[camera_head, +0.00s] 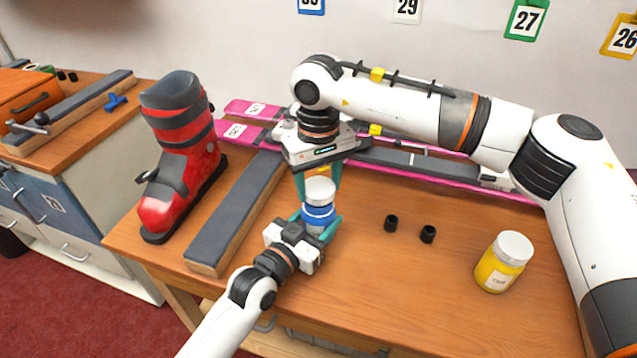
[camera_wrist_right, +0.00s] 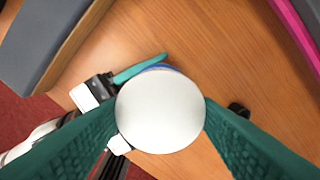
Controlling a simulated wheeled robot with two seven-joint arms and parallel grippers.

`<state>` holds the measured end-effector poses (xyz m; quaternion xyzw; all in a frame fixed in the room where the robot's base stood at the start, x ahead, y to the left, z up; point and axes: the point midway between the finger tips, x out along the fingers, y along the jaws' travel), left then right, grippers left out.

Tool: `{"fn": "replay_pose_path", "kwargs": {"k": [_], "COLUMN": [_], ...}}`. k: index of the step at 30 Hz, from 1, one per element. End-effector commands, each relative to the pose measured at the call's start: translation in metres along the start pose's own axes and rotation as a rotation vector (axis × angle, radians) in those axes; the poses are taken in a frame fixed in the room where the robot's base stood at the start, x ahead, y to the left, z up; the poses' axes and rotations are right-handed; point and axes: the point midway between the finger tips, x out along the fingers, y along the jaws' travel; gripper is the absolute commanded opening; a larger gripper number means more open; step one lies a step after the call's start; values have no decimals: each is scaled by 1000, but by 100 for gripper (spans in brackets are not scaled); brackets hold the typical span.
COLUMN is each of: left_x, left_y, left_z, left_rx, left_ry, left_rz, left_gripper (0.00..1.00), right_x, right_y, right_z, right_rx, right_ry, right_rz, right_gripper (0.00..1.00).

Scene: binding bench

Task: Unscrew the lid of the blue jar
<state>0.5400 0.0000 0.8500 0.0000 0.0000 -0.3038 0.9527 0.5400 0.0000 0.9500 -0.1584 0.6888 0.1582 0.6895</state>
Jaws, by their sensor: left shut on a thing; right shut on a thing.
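The blue jar (camera_head: 317,215) stands upright in the middle of the bench, with a white lid (camera_head: 320,190) on top. My left gripper (camera_head: 322,230) comes from the front left and is shut around the jar's body. My right gripper (camera_head: 318,184) points down from above, its teal fingers shut on the lid's two sides. In the right wrist view the round white lid (camera_wrist_right: 160,110) sits between both fingers and hides most of the jar; only a sliver of blue shows behind it. I cannot tell whether the lid has turned.
A yellow jar (camera_head: 499,268) with a white lid stands at the right. Two small black caps (camera_head: 391,223) lie between it and the blue jar. A red ski boot (camera_head: 182,150) and a grey-topped block (camera_head: 238,205) are at the left. Pink skis (camera_head: 245,130) lie along the back.

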Motion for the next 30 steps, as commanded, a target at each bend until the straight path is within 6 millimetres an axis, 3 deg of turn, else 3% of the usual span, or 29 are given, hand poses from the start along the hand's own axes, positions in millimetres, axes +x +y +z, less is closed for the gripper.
{"fn": "replay_pose_path", "kwargs": {"k": [8,18,25,26,30], "left_x": [0,0,0,0,0], "left_y": [0,0,0,0,0], "left_z": [-1,-1,-1,-1,-1], "left_rx": [-1,-1,-1,-1,0], "left_ry": [2,2,2,2,1], "left_rz": [0,0,0,0,0], "left_gripper": [0,0,0,62,82], "right_x": [-2,-38,-40,-40,-40], "right_y": [0,0,0,0,0], "right_z": [0,0,0,0,0], "right_rx": [0,0,0,0,0], "right_ry": [-1,-2,0,0,0], "right_rz": [0,0,0,0,0], "right_gripper": [27,27,27,27,27]}}
